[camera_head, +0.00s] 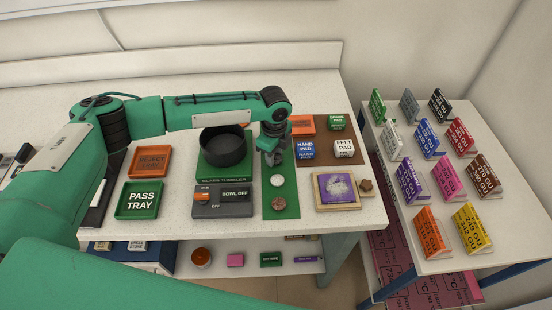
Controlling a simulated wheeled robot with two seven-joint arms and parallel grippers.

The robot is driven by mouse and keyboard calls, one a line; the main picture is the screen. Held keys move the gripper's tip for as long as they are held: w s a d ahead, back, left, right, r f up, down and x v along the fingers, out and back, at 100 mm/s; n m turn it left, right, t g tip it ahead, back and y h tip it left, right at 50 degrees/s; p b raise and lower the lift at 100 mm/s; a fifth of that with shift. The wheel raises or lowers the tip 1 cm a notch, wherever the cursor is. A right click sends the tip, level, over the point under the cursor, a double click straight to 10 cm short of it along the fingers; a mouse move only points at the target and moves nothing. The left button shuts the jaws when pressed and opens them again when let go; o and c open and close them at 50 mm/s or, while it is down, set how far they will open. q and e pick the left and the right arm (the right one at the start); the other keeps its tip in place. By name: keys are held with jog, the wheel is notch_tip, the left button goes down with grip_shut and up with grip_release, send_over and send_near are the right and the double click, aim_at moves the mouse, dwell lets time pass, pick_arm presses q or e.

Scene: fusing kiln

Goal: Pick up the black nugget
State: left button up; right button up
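I cannot make out a clearly black nugget. A pale round nugget (277,181) and a dark brownish nugget (279,204) lie on the narrow green mat (289,190). My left gripper (273,161) points down over the far part of this mat, just beyond the pale nugget. Its fingers are small and dark, and I cannot tell whether they are apart or hold something. The gripper and wrist hide part of the mat. My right gripper is not in view.
A black bowl (223,161) stands left of the gripper, behind a grey switch box (222,205). Green (138,212) and orange (150,174) trays lie further left. Pad blocks (305,151) and a purple-topped board (357,203) are right. Colored cards (427,137) stand on a side table.

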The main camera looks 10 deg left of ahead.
pick_arm(q)
jog(key=shift+c, duration=1)
jog(key=shift+r, duration=0.1)
